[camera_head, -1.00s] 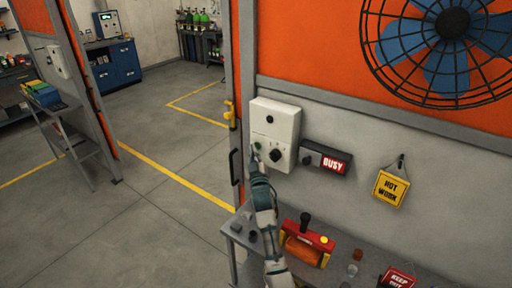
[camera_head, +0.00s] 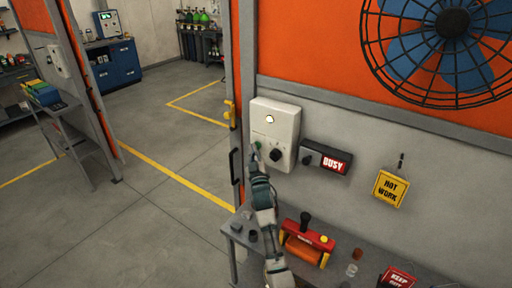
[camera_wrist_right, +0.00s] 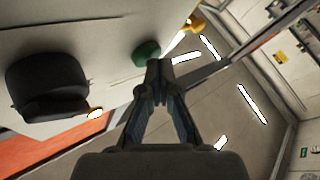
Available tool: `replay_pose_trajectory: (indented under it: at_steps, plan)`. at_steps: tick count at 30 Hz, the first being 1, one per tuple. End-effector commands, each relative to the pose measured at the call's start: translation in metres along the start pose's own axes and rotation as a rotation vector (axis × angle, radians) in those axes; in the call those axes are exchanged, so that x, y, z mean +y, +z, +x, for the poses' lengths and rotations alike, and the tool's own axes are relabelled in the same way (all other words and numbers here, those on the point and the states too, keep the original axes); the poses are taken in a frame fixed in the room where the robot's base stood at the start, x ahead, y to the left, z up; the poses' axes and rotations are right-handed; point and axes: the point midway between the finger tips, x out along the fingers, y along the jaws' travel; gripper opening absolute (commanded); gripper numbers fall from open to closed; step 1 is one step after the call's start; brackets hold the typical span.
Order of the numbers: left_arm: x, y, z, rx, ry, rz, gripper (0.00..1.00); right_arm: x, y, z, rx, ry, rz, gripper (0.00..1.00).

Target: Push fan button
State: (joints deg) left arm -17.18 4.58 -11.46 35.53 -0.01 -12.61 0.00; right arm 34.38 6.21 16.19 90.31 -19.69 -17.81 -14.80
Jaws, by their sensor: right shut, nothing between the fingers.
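The white control box (camera_head: 287,118) is fixed to the grey wall below the fan (camera_head: 452,24). Its round lamp (camera_head: 269,119) glows pale yellow. A black knob (camera_head: 276,155) sits low on its face, and it looms large in the wrist view (camera_wrist_right: 45,85). The green button (camera_wrist_right: 147,52) is left of the knob in the head view, partly behind my gripper. My right gripper (camera_wrist_right: 158,70) is shut and empty, its tips right at the green button. Whether they touch it I cannot tell. My left gripper is out of view.
A yellow HOT WORK sign (camera_head: 390,188) hangs farther right. A bench (camera_head: 238,234) below holds a red and orange device (camera_head: 304,246). A door handle (camera_head: 235,167) is left of the box.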

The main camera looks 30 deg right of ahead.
Motion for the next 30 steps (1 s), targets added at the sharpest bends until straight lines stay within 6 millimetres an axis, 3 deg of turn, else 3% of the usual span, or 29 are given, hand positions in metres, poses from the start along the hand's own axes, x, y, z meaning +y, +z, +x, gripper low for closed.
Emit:
replay_pose_trajectory:
  at_steps: [17,30]
  plan:
    - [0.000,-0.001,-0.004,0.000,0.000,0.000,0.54,-0.008,-0.008,-0.011,-0.001,-0.001,0.001,0.00]
    - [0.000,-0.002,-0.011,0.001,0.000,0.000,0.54,-0.032,-0.032,-0.044,0.000,-0.001,0.001,0.00]
